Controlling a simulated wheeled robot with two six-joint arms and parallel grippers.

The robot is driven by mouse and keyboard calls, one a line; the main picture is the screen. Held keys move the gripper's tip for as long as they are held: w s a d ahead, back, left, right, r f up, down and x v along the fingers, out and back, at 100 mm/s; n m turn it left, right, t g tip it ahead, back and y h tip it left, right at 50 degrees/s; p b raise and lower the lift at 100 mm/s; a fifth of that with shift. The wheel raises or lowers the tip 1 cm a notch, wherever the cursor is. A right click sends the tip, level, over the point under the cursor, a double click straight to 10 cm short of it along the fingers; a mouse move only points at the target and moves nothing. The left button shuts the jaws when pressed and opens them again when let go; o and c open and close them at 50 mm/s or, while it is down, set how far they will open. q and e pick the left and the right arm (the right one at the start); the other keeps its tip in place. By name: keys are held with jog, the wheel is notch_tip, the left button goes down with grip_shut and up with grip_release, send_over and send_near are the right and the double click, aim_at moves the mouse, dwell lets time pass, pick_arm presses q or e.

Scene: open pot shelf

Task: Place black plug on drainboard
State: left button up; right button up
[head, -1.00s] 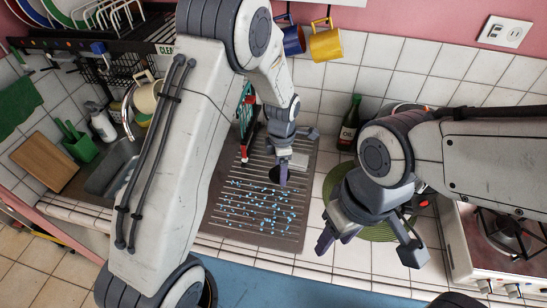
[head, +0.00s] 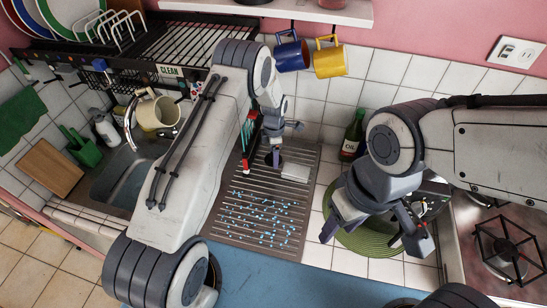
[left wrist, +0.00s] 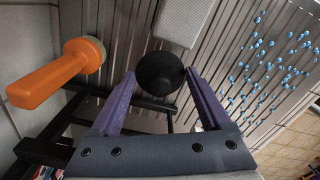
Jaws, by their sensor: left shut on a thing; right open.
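The black plug (left wrist: 160,72) is a dark round cone between the purple fingertips of my left gripper (left wrist: 160,80) in the left wrist view. That gripper is shut on it. In the head view my left gripper (head: 275,148) is over the back part of the ribbed drainboard (head: 229,222), left of a pale grey block. The drainboard's ribs also show behind the plug in the left wrist view (left wrist: 215,60). I cannot tell whether the plug touches the ribs. My right gripper (head: 373,238) is open and empty over a green round mat.
The pale block (head: 295,172) lies on the drainboard. Blue drops cover its front half. An orange-handled tool (left wrist: 50,80) is close to the left gripper. The sink (head: 125,185) is left, the oil bottle (head: 352,136) right. Blue and yellow mugs (head: 330,60) hang behind.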

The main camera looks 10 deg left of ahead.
pick_arm(q)
jog(key=shift+w+a+f, duration=0.1)
jog(key=shift+w+f, duration=0.05)
notch_tip(320, 180, down, 3)
jog(key=shift+r+p, duration=0.15)
jog(key=shift+p, duration=1)
jog(key=shift+f, duration=0.7)
